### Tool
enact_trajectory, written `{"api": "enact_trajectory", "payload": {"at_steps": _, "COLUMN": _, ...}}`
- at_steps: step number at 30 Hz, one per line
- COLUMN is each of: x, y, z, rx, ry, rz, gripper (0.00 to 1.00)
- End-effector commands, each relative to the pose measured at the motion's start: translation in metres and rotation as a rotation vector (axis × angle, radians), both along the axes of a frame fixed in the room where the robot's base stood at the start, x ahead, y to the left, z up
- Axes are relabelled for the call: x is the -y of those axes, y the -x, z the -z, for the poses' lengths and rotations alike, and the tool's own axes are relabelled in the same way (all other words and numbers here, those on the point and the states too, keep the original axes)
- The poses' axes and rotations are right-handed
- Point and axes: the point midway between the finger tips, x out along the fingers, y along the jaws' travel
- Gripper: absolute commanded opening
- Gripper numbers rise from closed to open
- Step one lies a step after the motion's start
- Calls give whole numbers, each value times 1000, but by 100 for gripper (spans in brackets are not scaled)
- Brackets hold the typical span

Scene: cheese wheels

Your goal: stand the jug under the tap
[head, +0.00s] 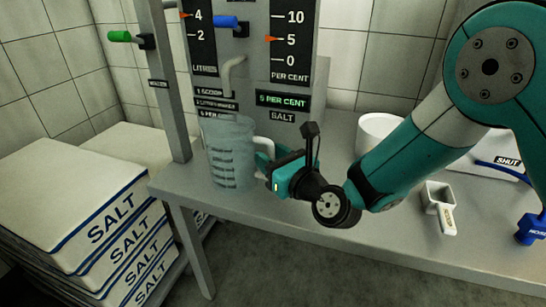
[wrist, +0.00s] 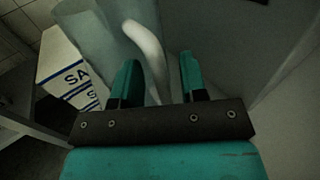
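The jug (head: 231,160) is clear grey with dark markings and a pale handle (head: 264,146). It stands upright on the metal bench at its left end. The grey curved tap (head: 231,75) comes out of the panel, and its end shows just above the jug's rim; exact alignment in depth is hard to tell. My gripper (head: 266,165) is at the handle, right of the jug. In the wrist view, the handle (wrist: 146,48) runs between my two open fingers (wrist: 160,78), nearer the left one, with a gap to the right one. The jug's wall (wrist: 90,35) is beyond.
The metal bench (head: 345,230) also holds a white tub (head: 378,131), a white scoop (head: 439,207) and a blue nozzle (head: 531,228). A grey post (head: 167,90) stands left of the jug. Salt sacks (head: 75,200) are stacked at left. Green (head: 120,37) and blue (head: 227,21) levers are above.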

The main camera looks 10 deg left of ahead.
Motion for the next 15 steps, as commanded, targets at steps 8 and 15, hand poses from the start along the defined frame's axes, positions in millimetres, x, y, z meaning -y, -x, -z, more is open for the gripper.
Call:
{"api": "enact_trajectory", "payload": {"at_steps": 8, "x": 6, "y": 5, "z": 1, "rx": -3, "ry": 0, "rz": 0, "gripper": 39}}
{"api": "enact_trajectory", "payload": {"at_steps": 15, "x": 42, "y": 31, "z": 7, "rx": -4, "ry": 0, "rz": 3, "gripper": 39}}
